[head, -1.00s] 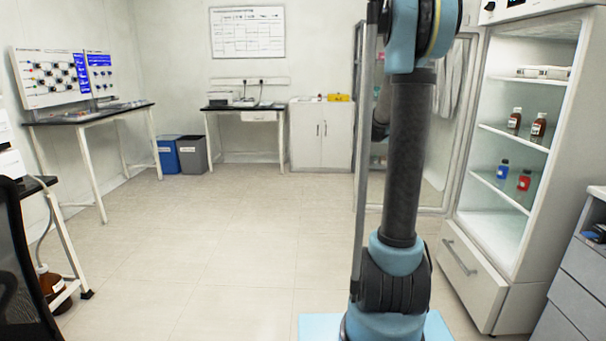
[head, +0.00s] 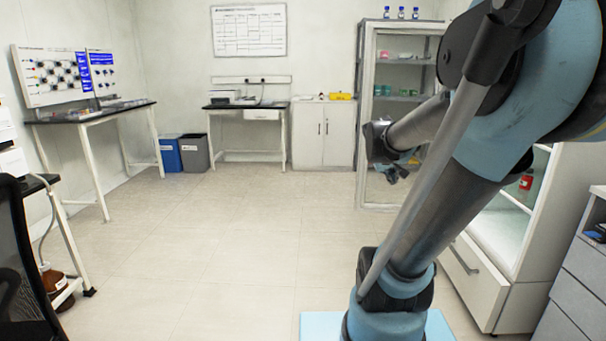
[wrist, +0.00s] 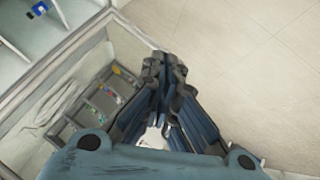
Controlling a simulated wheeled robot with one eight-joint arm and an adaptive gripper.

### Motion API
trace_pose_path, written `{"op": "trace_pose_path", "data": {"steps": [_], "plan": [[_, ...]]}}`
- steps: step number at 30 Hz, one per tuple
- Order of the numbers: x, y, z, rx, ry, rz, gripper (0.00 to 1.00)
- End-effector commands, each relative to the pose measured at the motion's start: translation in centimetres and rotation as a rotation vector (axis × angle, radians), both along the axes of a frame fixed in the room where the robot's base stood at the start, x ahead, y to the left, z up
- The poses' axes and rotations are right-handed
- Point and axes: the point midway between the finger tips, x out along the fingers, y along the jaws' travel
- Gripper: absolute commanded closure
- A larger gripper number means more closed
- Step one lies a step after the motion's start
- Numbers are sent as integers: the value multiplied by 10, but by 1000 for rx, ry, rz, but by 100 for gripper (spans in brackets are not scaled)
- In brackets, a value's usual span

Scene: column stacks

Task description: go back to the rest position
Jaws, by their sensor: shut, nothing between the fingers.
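My gripper (wrist: 163,75) shows in the wrist view with its fingers together and nothing between them. In the head view my gripper (head: 397,174) is small and partly hidden behind my arm, in front of the glass-door cabinet. My arm fills the right of the head view, leaning to the right from its base, with its forearm pointing back to the left.
An open fridge (head: 507,225) stands at the right, partly hidden by my arm, with a red bottle (head: 526,180) showing. A glass-door cabinet (head: 366,110) stands behind my gripper. Grey drawers (head: 572,300) are at the right edge. The floor (head: 210,240) at left and middle is clear.

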Motion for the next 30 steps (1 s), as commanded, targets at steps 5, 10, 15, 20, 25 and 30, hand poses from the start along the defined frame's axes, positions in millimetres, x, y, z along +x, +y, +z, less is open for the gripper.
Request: {"op": "trace_pose_path", "data": {"steps": [5,10,15,20,25,30], "plan": [[-67,27,-43,137,119,-33,100],[-130,57,-83,266,243,-49,100],[-182,84,-115,373,355,-51,100],[-210,98,-130,431,418,-48,100],[-218,103,-134,449,439,-47,100],[-218,103,-134,448,438,-47,100]]}}
